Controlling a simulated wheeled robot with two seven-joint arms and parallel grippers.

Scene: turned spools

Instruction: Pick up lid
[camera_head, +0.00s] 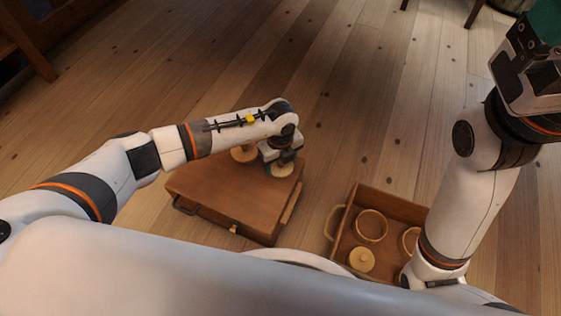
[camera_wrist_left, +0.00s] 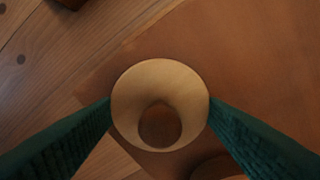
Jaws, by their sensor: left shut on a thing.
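My left gripper (camera_head: 283,165) is over the right part of a brown wooden box top. Its green fingers are shut on the sides of a pale round wooden piece (camera_wrist_left: 125,85), which also shows under the gripper in the head view (camera_head: 283,171). From above it looks ring-like, with a brown round area inside; I cannot tell whether it is a lid. In the head view it is low over or on the box top. A pale knobbed lid (camera_head: 361,260) lies in the wooden tray. My right gripper (camera_head: 543,30) is raised at upper right, its fingertips cut off.
The brown box (camera_head: 215,190) has a dark handle at its left. Another pale wooden piece (camera_head: 243,155) is at its back edge, partly hidden by my arm. The tray (camera_head: 337,223) also holds pale rings (camera_head: 371,226). Floor between box and tray is clear.

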